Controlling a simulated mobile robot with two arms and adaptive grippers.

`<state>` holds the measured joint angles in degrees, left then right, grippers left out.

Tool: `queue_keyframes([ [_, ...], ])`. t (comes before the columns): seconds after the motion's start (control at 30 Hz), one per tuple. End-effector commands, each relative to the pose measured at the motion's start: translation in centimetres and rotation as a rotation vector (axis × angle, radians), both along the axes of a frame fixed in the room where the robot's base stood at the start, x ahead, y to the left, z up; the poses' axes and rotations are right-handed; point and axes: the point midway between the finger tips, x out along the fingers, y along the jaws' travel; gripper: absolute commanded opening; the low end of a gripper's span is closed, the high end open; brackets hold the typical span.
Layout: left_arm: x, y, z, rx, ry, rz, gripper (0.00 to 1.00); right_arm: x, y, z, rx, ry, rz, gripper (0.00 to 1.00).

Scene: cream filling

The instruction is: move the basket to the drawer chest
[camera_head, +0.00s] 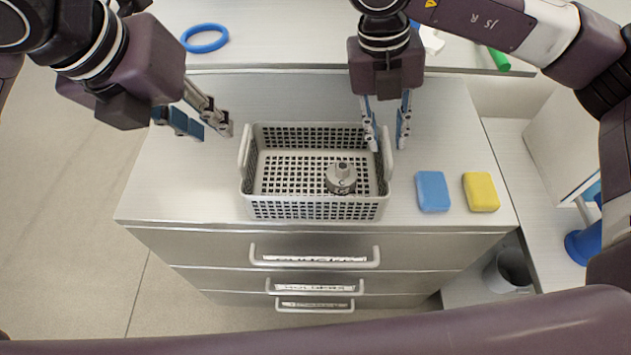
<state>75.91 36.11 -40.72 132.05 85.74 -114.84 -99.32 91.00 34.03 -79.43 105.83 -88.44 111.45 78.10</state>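A grey-white plastic basket (315,208) stands upright on top of the drawer chest (180,195). A grey round metal part (341,178) lies inside the basket, toward its right side. My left gripper (214,134) is open and empty to the left of the basket, apart from its left handle. My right gripper (387,142) is at the basket's right handle, its fingers apart on either side of that handle. Whether the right fingers touch the handle cannot be told.
A blue block (432,191) and a yellow block (480,192) lie on the chest right of the basket. A blue ring (204,38) and a green object (499,60) lie on the surface behind. A grey bin (507,270) stands at lower right. The chest's left top is clear.

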Motion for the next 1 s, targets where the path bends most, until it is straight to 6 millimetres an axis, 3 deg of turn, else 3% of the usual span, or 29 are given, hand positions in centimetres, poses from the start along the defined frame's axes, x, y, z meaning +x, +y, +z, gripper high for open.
queue_keyframes([
  [0.2, 0.0, 0.0, 0.0, 0.0, 0.0, 0.0, 0.23, 0.2, 1.0, 4.9, 0.001, -0.006, 0.001, 0.23],
  [0.5, 0.0, 0.0, 0.0, -0.001, 0.0, 0.0, 0.23, 0.3, 1.8, 9.2, -0.002, -0.003, 0.0, 0.23],
  [0.7, 0.0, 0.0, 0.0, -0.001, 0.0, 0.0, 0.23, 0.2, 2.0, 10.3, -0.001, -0.001, 0.0, 0.23],
  [1.0, 0.0, 0.0, 0.0, -0.001, 0.0, 0.0, 0.23, 0.2, 2.0, 10.3, -0.001, 0.0, 0.0, 0.23],
])
